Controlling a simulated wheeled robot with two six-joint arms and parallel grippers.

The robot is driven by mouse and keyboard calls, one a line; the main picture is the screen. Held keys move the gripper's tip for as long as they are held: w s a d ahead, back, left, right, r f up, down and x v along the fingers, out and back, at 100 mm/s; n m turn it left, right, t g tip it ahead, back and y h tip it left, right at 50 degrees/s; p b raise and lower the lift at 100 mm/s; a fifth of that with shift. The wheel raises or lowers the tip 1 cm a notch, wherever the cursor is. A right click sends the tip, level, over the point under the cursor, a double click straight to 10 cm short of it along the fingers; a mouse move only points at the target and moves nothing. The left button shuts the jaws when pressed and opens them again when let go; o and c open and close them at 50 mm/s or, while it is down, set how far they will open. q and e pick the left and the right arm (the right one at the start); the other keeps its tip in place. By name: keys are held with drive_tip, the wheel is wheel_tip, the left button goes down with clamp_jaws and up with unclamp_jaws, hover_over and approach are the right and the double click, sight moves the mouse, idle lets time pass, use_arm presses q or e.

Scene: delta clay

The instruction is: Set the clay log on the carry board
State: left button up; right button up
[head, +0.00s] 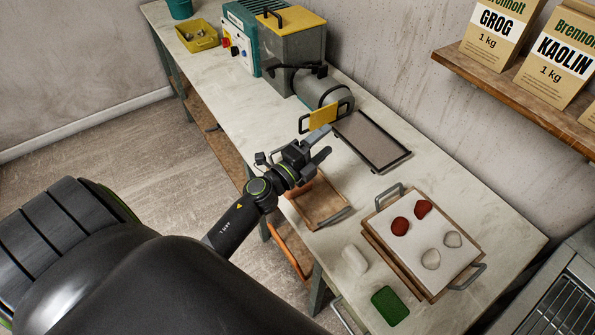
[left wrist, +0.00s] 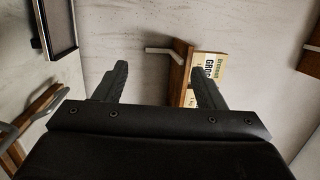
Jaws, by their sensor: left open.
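My left gripper (head: 321,146) is open and raised over the bench in the head view. In the left wrist view its fingers (left wrist: 160,82) stand apart with nothing held between them. A small wooden board with a metal handle (head: 322,207), which looks like the carry board, lies at the bench's front edge, partly hidden by my left arm. I cannot make out a clay log for certain; a reddish patch beside the arm is mostly covered. My right gripper is out of view.
A handled board with a white sheet (head: 412,260) bears red and pale lumps. A white block (head: 355,259) and green pad (head: 390,306) lie nearby.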

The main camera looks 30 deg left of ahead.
use_arm(q)
drive_tip(key=w+d+f+m+g+h+p, duration=0.1)
drive_tip(key=d+m+g+h, duration=0.25)
drive_tip(key=m+g, duration=0.4)
drive_tip(key=w+d+f+m+g+h+p, duration=0.15)
drive_tip(key=d+m+g, duration=0.3)
drive_tip(key=m, duration=0.65)
drive_tip(key=s+a+m+g+y, duration=0.2)
drive_tip(key=s+a+g+y, duration=0.2)
drive_tip(key=a+g+y, duration=0.7)
drive_tip(key=a+f+t+b, duration=0.1)
drive_tip(key=f+b, duration=0.3)
drive_tip(key=a+f+t+h+b, duration=0.1)
drive_tip(key=f+b, duration=0.3)
drive_tip(key=a+f+t+b, duration=0.1)
drive_tip(key=f+t+b, duration=0.1)
drive_tip(key=f+b, duration=0.3)
drive_tip(key=shift+w+f+h, duration=0.1)
drive_tip(key=shift+w+h, duration=0.05)
drive_tip(key=shift+h, duration=0.15)
drive_tip(key=shift+a+f+b, duration=0.1)
drive_tip(key=shift+f+b, duration=0.9)
drive_tip(key=shift+f, duration=0.95)
drive_tip(key=c, duration=1.1)
drive_tip(key=shift+c, duration=1.3)
drive_tip(key=shift+r, duration=0.15)
